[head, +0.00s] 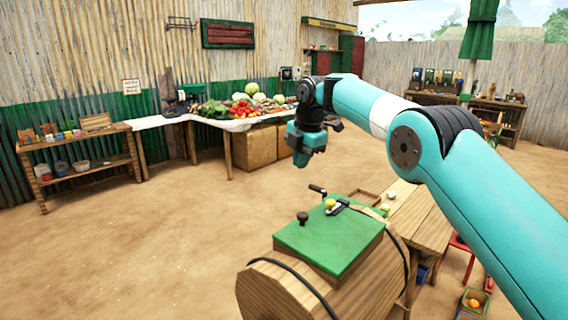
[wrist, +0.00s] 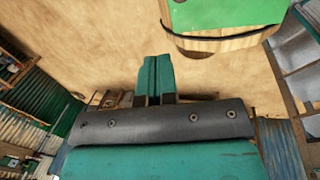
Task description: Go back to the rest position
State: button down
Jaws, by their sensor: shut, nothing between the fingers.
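My gripper (head: 302,160) hangs at the end of the teal arm, in the air beyond the wooden barrel-shaped stand. In the wrist view my gripper (wrist: 154,80) shows its teal fingers together, with nothing between them. The stand (head: 268,290) has a green top (head: 328,236) bearing a black knob (head: 302,217), a small device with a yellow round thing (head: 330,204), and a handle. Its green top also shows in the wrist view (wrist: 225,12), upper right, apart from the fingers.
A wooden table (head: 425,222) adjoins the stand on the right, below my arm. A produce table (head: 215,122) stands along the back wall. A low shelf (head: 85,150) stands at the left. A red stool (head: 460,244) is at the right. The sandy floor at left is clear.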

jog(key=s+d+r+m+g+y, duration=0.1)
jog(key=s+r+m, duration=0.3)
jog(key=s, duration=0.7)
jog(key=s+d+r+m, duration=0.1)
jog(key=s+r+m, duration=0.1)
jog(key=s+m, duration=0.6)
jog(key=s+d+f+m, duration=0.1)
jog(key=s+f+m, duration=0.1)
jog(key=s, duration=1.1)
jog(key=s+d+f+m+g+y, duration=0.1)
jog(key=s+d+f+m, duration=0.1)
jog(key=s, duration=1.2)
jog(key=shift+f+m+y, duration=0.3)
jog(key=shift+f+m, duration=0.5)
jog(key=shift+m, duration=0.4)
